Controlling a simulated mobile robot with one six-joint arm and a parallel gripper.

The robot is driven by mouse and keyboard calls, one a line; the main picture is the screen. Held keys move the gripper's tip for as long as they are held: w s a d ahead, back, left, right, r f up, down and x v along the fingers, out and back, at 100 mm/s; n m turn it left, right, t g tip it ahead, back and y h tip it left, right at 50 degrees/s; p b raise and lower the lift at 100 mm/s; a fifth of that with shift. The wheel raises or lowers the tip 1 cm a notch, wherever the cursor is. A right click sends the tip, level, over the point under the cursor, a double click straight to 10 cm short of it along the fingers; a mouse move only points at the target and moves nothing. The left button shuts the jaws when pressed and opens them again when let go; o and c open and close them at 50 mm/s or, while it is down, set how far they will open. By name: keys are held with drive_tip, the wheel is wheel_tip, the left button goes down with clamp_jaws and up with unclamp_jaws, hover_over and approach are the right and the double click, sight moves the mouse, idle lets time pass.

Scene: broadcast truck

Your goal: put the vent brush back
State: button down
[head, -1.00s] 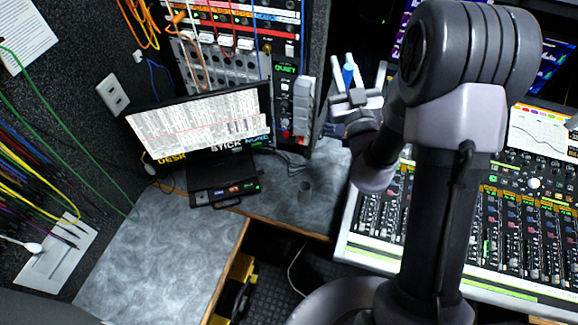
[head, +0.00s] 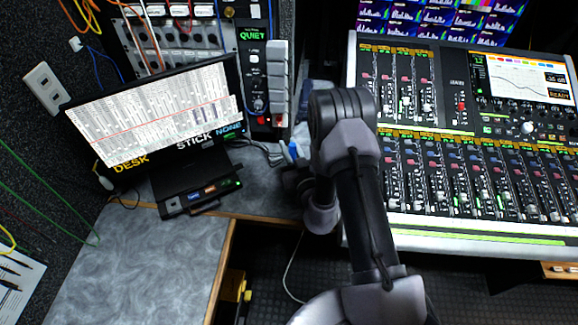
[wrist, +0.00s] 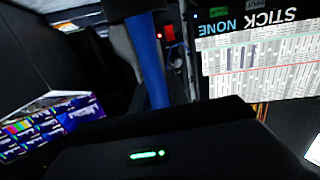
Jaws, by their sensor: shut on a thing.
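The vent brush shows as a blue shaft in the wrist view (wrist: 152,72), running up from the dark gripper body to a black part at the top edge. In the head view only a small blue bit of the vent brush (head: 293,150) shows, just left of my arm. My gripper (head: 295,168) is shut on the vent brush, low by the back of the grey desk (head: 265,188). My own arm hides most of the gripper and the brush's lower end. I cannot tell whether the brush touches anything.
A monitor (head: 160,113) on a dark stand (head: 190,178) is left of the gripper, with cables behind. A rack panel (head: 262,85) rises behind. The mixing console (head: 470,165) is on the right. The front left of the desk (head: 135,260) is clear.

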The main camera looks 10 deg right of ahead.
wheel_tip(320, 180, down, 5)
drive_tip(key=shift+r+b, duration=0.2)
drive_tip(key=shift+b, duration=0.75)
drive_tip(key=c, duration=1.3)
unclamp_jaws()
